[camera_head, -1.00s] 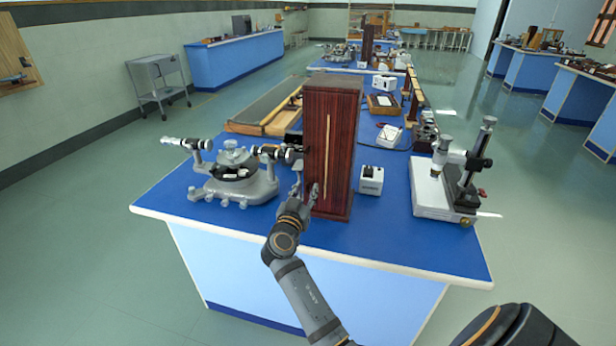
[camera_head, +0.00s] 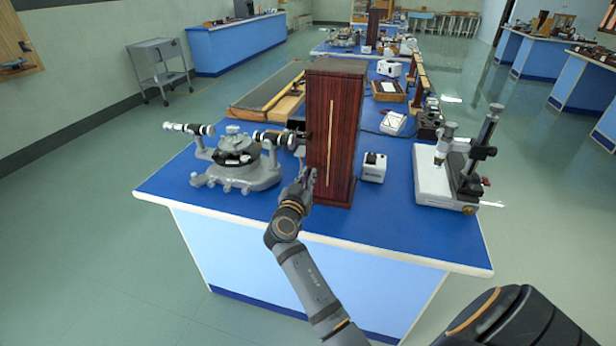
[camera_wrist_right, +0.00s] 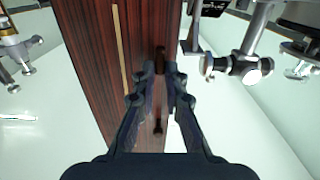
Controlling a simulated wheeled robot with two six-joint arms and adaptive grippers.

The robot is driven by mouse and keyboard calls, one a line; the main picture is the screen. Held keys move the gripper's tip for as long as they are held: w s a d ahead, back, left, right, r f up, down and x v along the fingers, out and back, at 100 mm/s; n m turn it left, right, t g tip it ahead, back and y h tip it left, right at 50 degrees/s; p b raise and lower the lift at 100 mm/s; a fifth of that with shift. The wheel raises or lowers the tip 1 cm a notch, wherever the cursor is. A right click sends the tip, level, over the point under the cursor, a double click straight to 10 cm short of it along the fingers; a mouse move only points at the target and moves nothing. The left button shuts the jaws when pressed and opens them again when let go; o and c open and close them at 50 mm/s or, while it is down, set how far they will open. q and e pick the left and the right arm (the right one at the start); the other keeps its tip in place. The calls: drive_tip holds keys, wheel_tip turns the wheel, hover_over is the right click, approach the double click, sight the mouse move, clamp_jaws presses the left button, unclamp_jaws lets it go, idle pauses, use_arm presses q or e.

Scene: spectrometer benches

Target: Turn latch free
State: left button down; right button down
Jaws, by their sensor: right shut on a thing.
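A tall dark red wooden cabinet (camera_head: 334,130) stands upright near the front of the blue bench, with a pale strip down its face. In the right wrist view its panel (camera_wrist_right: 97,60) fills the middle. My right gripper (camera_head: 307,176) is at the lower left side of the cabinet. In the right wrist view my right gripper (camera_wrist_right: 160,70) is shut on a small dark latch (camera_wrist_right: 159,58), which shows between its fingertips. The latch's exact turn is hard to tell. A second small dark peg (camera_wrist_right: 157,128) shows between the fingers. My left gripper is not in view.
A grey spectrometer (camera_head: 236,163) stands close on the cabinet's left. A small white box (camera_head: 374,168) and a microscope stand (camera_head: 455,170) are to its right. The bench's front strip (camera_head: 400,235) is clear.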

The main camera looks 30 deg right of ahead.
drive_tip(key=shift+w+f+n, duration=0.1)
drive_tip(key=shift+n, duration=0.7)
drive_tip(key=n, duration=0.4)
drive_tip(key=n+b, duration=0.1)
drive_tip(key=n, duration=0.2)
drive_tip(key=shift+w+a, duration=0.25)
drive_tip(key=n+p, duration=0.1)
drive_tip(key=n, duration=0.2)
drive_tip(key=n+p, duration=0.1)
drive_tip(key=n, duration=0.2)
drive_tip(key=f+n+p, duration=0.1)
drive_tip(key=n, duration=0.2)
drive_tip(key=shift+w+a, duration=0.15)
drive_tip(key=shift+n, duration=0.3)
